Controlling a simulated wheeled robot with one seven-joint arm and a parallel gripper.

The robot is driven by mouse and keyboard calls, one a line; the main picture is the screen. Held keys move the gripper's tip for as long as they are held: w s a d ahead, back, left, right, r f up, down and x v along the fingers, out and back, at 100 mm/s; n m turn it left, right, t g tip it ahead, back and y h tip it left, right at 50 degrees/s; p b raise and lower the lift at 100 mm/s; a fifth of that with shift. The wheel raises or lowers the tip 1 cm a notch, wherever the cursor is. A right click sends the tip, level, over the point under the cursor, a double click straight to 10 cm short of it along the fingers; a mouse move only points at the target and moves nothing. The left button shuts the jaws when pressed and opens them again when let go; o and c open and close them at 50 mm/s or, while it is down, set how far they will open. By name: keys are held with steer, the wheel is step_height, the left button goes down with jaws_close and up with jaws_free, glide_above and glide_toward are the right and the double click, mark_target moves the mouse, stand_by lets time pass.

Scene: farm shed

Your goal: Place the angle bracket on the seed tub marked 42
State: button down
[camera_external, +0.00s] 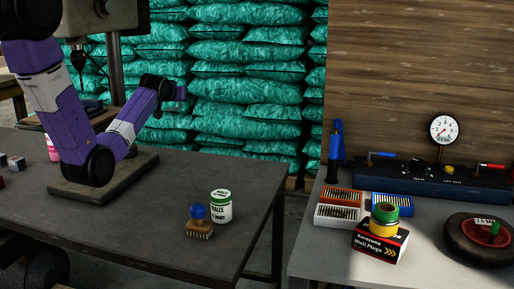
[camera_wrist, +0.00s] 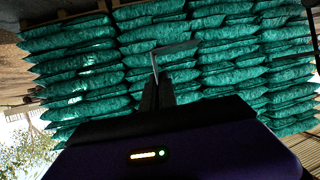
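A grey L-shaped angle bracket (camera_wrist: 176,49) stands up from between the fingertips of my gripper (camera_wrist: 157,92) in the wrist view. The fingers are close together on its lower leg, and its other leg points right. In the external view my gripper (camera_external: 182,93) is raised above the back of the dark table, and the bracket cannot be made out there. A white seed tub with a green lid and green lettering (camera_external: 221,208) stands upright at the table's right end, below and right of my gripper. Its label reads "MAIZE"; a number 42 is not legible.
A blue-knobbed brush (camera_external: 198,223) stands close left of the tub on the dark table (camera_external: 150,226). A gap separates this table from the right bench (camera_external: 310,240), which holds small boxes, a gauge (camera_external: 443,129) and a wheel (camera_external: 480,240). Green sacks (camera_external: 245,70) are stacked behind.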

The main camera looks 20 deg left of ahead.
steer(key=s+d+f+m+h+p, duration=0.1)
steer(key=s+d+f, duration=0.1)
steer(key=d, duration=0.3)
steer(key=s+d+f+m+h, duration=0.1)
steer(key=s+d, duration=0.2)
steer(key=d, duration=0.2)
step_height(320, 180, up, 12)
steer(key=f+m+g+h+p, duration=0.1)
steer(key=m+g+h+p, duration=0.3)
steer(key=m+h, duration=0.55)
glide_above(225, 199)
steer(key=shift+n, duration=0.35)
step_height(225, 199, down, 20)
steer(key=shift+w+r+b, duration=0.1)
steer(key=shift+r+b, duration=0.15)
steer(key=shift+b, duration=0.3)
steer(key=shift+f, duration=0.15)
steer(key=c, duration=2)
jaws_free()
steer(key=o, duration=0.3)
